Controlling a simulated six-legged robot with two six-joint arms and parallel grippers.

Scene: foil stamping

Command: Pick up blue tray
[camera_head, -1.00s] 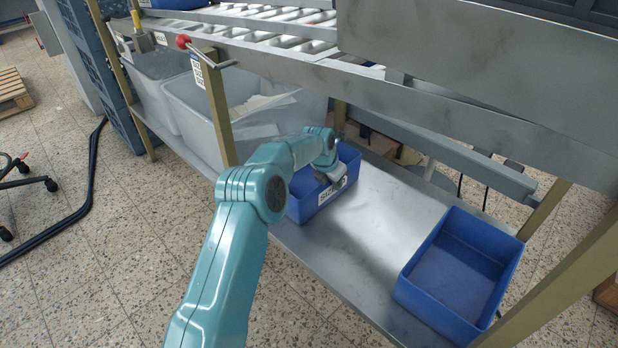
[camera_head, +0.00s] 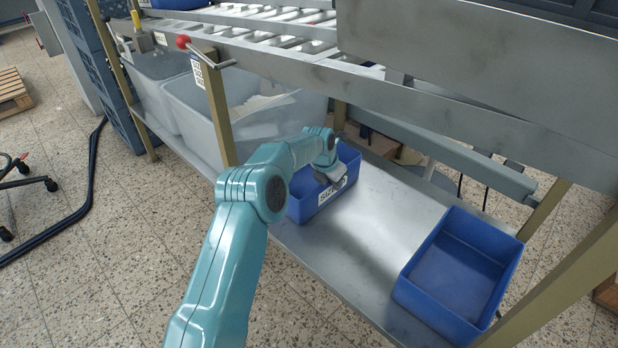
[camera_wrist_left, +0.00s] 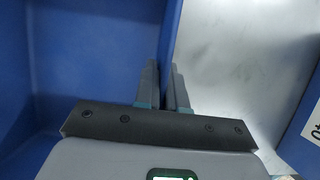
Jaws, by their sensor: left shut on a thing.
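The blue tray (camera_head: 309,206) with a white label is at the middle of the metal shelf in the head view. My left gripper (camera_head: 334,180) is at its right-hand wall. In the left wrist view, my left gripper's fingers (camera_wrist_left: 163,88) are shut on the thin blue tray wall (camera_wrist_left: 169,35), one finger inside and one outside. The tray's inside (camera_wrist_left: 85,60) fills the left of that view. I cannot tell whether the tray is clear of the shelf. My right gripper is not in view.
A second, empty blue tray (camera_head: 460,275) lies at the shelf's right end. The bare metal shelf (camera_head: 385,225) is between the two trays. Grey translucent bins (camera_head: 190,105) stand to the left. A roller conveyor frame (camera_head: 290,62) overhangs the shelf, with posts (camera_head: 218,110) at its edge.

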